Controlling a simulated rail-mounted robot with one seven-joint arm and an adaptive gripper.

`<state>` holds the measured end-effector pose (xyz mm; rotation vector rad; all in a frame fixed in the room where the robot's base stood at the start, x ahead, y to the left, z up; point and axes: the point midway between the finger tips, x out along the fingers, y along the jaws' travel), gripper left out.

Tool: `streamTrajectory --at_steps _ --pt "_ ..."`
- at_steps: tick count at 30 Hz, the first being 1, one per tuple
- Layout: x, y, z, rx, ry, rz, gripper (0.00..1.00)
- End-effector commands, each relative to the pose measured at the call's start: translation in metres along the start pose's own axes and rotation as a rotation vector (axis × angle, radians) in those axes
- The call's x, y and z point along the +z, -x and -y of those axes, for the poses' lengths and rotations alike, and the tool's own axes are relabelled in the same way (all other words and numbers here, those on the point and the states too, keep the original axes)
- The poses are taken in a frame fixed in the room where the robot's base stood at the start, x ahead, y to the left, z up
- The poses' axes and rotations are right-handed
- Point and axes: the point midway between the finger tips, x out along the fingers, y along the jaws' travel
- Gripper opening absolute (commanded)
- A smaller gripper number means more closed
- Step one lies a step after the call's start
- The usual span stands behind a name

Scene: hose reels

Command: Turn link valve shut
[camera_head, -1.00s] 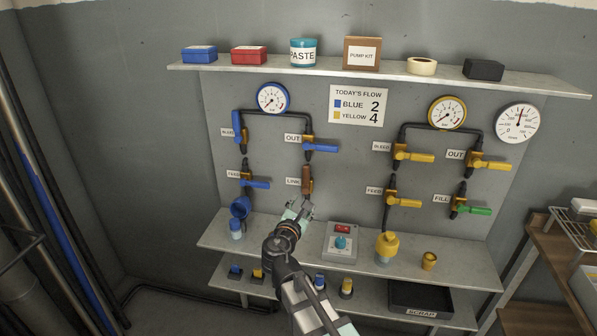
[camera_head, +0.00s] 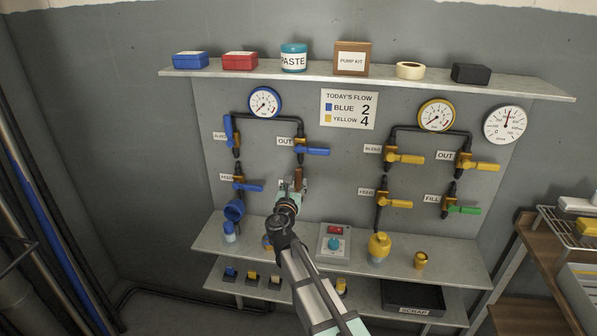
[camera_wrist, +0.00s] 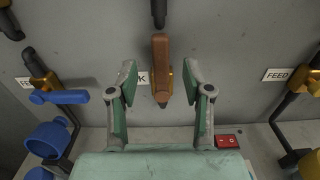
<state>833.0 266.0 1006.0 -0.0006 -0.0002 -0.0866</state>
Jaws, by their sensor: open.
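The link valve has a brown handle (camera_wrist: 160,62) that stands upright, in line with its dark pipe, on a brass body (camera_wrist: 168,85). In the wrist view my gripper (camera_wrist: 159,80) is open, one green-padded finger on each side of the handle's lower part, with gaps on both sides. Whether the fingertips reach as far as the handle's depth is unclear. In the head view my gripper (camera_head: 292,188) covers most of the link valve and its label; only the upper part of the brown handle (camera_head: 298,174) shows.
A blue feed handle (camera_head: 248,187) sticks out sideways to the left of my gripper, and the blue OUT handle (camera_head: 314,151) sits above. Below are the grey shelf (camera_head: 215,240) and a control box with a red switch (camera_head: 335,230). Yellow valves (camera_head: 398,203) are to the right.

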Motion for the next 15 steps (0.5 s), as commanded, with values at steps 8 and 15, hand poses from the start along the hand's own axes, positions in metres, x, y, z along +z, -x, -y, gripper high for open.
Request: streamTrajectory --at_steps 8,15 --pt "0.001 -0.052 -0.001 -0.001 0.000 0.000 0.50" --pt "0.000 -0.070 0.000 -0.001 0.000 0.000 0.50"
